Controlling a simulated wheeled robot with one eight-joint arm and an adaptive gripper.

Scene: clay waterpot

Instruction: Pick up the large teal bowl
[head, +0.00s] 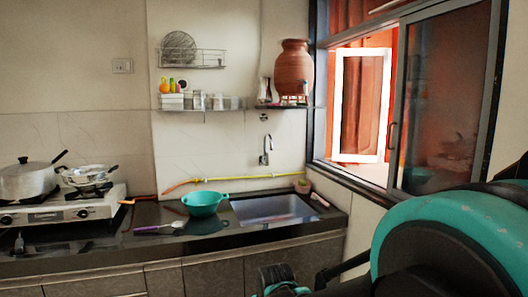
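The large teal bowl (203,207) sits upright on the dark counter, just left of the sink. Its open top faces up, and no gripper touches it. My gripper (277,280) shows only in part at the bottom edge, black and teal, below and in front of the counter. It is apart from the bowl, lower and to the right of it in the picture. Its fingertips are not clearly seen, so I cannot tell whether it is open or shut.
A purple-handled spoon (160,227) lies left of the bowl. The sink (272,209) and faucet (265,150) are to its right. A stove (62,207) with a pot (28,181) stands at far left. A shelf (205,109) and clay waterpot (293,68) are above.

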